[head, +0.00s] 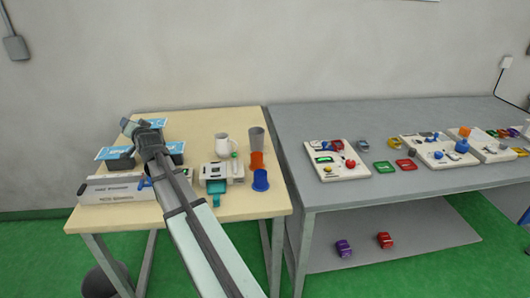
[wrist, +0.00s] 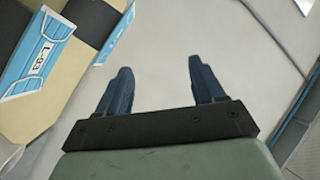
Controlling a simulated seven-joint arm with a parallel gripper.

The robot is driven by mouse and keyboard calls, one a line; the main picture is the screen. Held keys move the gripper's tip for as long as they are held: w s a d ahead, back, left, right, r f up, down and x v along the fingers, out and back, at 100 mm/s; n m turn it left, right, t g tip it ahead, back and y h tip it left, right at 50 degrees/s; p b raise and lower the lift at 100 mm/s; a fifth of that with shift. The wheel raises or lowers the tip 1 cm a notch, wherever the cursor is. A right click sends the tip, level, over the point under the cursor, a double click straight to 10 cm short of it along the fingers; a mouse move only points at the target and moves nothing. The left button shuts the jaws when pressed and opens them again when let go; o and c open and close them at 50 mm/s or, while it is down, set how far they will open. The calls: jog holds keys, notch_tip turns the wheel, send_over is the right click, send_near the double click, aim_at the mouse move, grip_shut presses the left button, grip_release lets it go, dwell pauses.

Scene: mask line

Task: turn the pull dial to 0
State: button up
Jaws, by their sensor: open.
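I cannot make out for certain which part is the pull dial, and no dial scale can be read. A long white panel (head: 110,190) with small dark lettering lies along the front left of the wooden table, with a small blue part at its right end. A white device (head: 214,171) with a teal part stands right of my arm. My gripper (head: 130,127) is over the back left of the table, beside the blue mask boxes. In the wrist view my gripper (wrist: 158,68) has its two dark blue fingers wide apart, with nothing between them.
A white mug (head: 223,145), a grey cup (head: 256,139) and a blue cup (head: 261,180) stand right of my arm. The grey table (head: 390,115) holds several control boards (head: 341,174).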

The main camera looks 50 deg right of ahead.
jog(key=s+d+f+m+g+h, duration=0.15)
jog(key=s+d, duration=0.35)
jog(key=d, duration=0.5)
jog(key=s+d+f+g+h, duration=0.1)
jog(key=s+d+g, duration=0.3)
jog(key=d, duration=0.6)
jog(key=m+g+y, duration=0.2)
jog(key=m+g, duration=0.5)
jog(key=g, duration=0.4)
send_near(351, 162)
jog(key=x, duration=0.8)
jog(key=shift+d+f, duration=0.15)
jog(key=shift+f, duration=0.05)
jog(key=c, duration=1)
